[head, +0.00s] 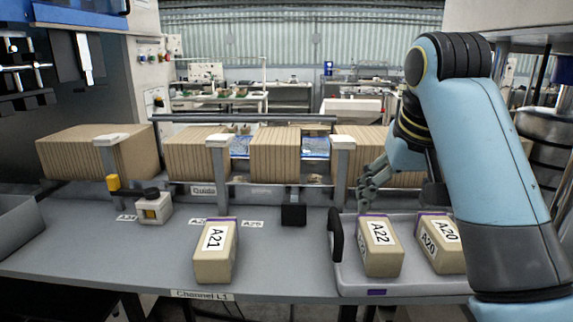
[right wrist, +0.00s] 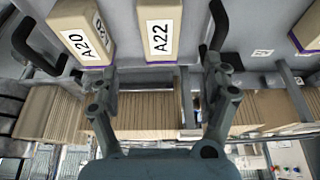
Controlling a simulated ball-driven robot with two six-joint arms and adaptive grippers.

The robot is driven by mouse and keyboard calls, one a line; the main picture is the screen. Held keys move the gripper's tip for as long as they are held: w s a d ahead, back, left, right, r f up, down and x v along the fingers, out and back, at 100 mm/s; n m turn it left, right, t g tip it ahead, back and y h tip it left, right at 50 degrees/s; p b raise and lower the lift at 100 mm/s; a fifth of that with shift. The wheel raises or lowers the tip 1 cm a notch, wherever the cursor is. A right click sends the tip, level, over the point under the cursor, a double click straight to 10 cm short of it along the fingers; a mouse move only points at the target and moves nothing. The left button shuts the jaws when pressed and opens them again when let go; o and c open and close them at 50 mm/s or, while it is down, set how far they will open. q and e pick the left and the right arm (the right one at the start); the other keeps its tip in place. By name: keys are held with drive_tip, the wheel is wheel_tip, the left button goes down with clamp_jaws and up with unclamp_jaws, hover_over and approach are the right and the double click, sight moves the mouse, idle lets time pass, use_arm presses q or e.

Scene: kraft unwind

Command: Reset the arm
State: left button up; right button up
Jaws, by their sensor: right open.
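My right arm comes in from the right in the head view, and its gripper (head: 370,186) hangs behind the box A22 (head: 380,262), near the channel front. In the right wrist view the gripper (right wrist: 163,75) has its fingers spread apart with nothing held between them. Box A22 (right wrist: 158,50) lies beyond the fingertips there, apart from them. Box A20 (head: 443,261) stands to the right of A22, partly hidden by my arm. Both boxes rest in a grey tray (head: 355,283). My left gripper is not in view.
Box A21 (head: 214,268) stands alone on the grey table (head: 110,255). Rows of brown kraft packs (head: 275,155) fill the channels behind, with metal posts in front. A black tray handle (head: 336,234) sticks up. The table's left part is mostly clear.

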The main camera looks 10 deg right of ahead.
drive_tip(key=s+d+f+n, duration=0.1)
drive_tip(key=s+f, duration=0.4)
drive_tip(key=s, duration=0.4)
drive_tip(key=s+d+f+n, duration=0.1)
drive_tip(key=s+f, duration=0.4)
drive_tip(key=s, duration=0.4)
drive_tip(key=s+d+f+n, duration=0.1)
drive_tip(key=s+f+n, duration=0.1)
drive_tip(key=s+f, duration=0.5)
drive_tip(key=s+d+f+g+b, duration=0.15)
drive_tip(key=f+b, duration=0.55)
drive_tip(key=f, duration=1.1)
drive_tip(key=s+d+f+g+b, duration=0.15)
drive_tip(key=f+b, duration=0.45)
drive_tip(key=f, duration=1.3)
use_arm(q)
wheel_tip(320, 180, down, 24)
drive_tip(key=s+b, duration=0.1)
drive_tip(key=b, duration=1)
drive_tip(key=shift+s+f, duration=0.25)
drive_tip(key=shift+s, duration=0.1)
use_arm(e)
drive_tip(key=s+f, duration=0.9)
drive_tip(key=f, duration=0.4)
drive_tip(key=s+f+m, duration=0.1)
drive_tip(key=s+f, duration=0.8)
drive_tip(key=f, duration=0.5)
drive_tip(key=shift+s, duration=0.35)
